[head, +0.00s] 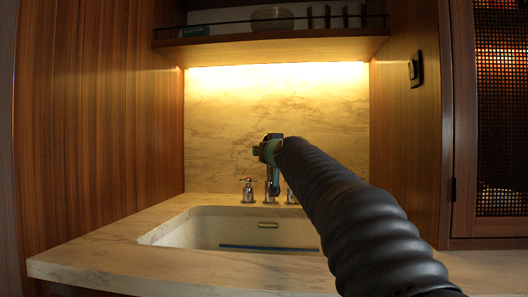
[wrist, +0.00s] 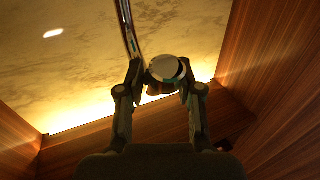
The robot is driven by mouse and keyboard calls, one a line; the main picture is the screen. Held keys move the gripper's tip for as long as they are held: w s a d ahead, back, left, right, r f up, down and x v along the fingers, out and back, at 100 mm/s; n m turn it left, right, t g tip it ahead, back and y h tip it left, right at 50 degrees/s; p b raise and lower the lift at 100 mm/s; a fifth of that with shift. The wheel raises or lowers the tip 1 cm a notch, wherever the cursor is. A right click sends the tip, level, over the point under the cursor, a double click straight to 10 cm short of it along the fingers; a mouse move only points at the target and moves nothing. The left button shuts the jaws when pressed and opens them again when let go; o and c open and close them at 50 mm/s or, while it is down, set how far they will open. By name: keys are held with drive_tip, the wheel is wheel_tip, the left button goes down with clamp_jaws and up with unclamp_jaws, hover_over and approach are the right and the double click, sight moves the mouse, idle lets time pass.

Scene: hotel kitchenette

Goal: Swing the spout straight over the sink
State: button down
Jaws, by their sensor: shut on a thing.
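The faucet stands behind the sink (head: 185,234). Its chrome post (head: 271,190) shows in the head view, with the upper part hidden by my gripper (head: 268,149). In the wrist view the spout (wrist: 128,28) is a thin, shiny curved tube at the top, and a round chrome end (wrist: 163,67) sits between the fingers. My gripper (wrist: 160,75) is closed around this part, one finger on each side. Which way the spout points over the basin cannot be told, because my arm and gripper cover it in the head view.
A cross-shaped tap handle (head: 248,190) stands left of the post; another (head: 291,196) is partly hidden on the right. A shelf (head: 270,47) with a bowl (head: 272,18) hangs above. Wooden walls (head: 100,120) close in the sides. The counter (head: 95,262) is clear at left.

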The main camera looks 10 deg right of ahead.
drive_tip(key=shift+a, duration=0.15)
drive_tip(key=c, duration=0.9)
unclamp_jaws()
drive_tip(key=shift+a, duration=0.1)
drive_tip(key=shift+c, duration=0.2)
drive_tip(key=shift+d, duration=0.2)
drive_tip(key=shift+s, duration=0.25)
drive_tip(key=s, duration=1.1)
drive_tip(key=shift+s+d, duration=0.15)
drive_tip(key=shift+s, duration=0.1)
drive_tip(key=shift+f, duration=0.1)
